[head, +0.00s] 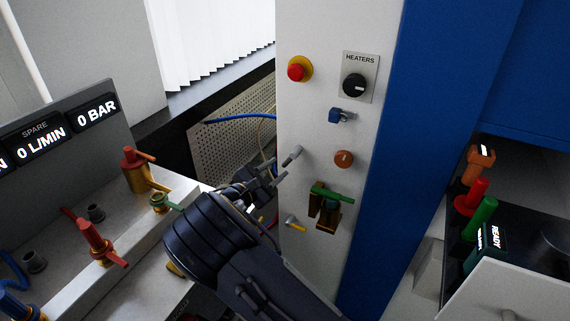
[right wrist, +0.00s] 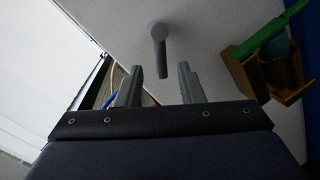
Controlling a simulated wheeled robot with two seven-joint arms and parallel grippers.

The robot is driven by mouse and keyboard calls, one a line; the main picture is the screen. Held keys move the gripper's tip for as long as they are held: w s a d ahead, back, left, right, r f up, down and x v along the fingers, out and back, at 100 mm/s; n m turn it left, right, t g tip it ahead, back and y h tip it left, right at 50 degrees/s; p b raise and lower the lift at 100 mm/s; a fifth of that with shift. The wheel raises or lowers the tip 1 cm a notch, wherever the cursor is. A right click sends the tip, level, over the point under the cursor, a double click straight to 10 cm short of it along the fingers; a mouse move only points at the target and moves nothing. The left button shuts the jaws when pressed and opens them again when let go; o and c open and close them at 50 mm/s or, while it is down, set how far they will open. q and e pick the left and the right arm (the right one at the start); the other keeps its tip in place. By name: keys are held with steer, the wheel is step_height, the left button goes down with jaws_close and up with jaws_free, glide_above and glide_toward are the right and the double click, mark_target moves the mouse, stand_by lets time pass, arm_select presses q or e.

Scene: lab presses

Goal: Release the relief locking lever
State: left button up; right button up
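A small grey lever (head: 291,156) sticks out from the white panel face, left of an orange knob (head: 343,159). No readable label names it as the relief locking lever. My right gripper (head: 277,173) is open and empty, just left of and below this lever. In the right wrist view the grey lever (right wrist: 160,50) has a round hub, and its arm points down between my two spread fingertips (right wrist: 159,70). I cannot tell whether they touch it. A green lever (head: 332,194) on a brass bracket (head: 325,216) sits lower right. My left gripper is out of view.
A yellow-tipped lever (head: 295,223) lies just below my right gripper. A red button (head: 297,71), a HEATERS knob (head: 354,85) and a blue key switch (head: 341,115) are higher on the panel. A bench with valves (head: 96,244) stands left.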

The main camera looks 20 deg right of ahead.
mark_target(287, 162)
steer(key=shift+x, duration=2.3)
steer(key=shift+c, duration=0.4)
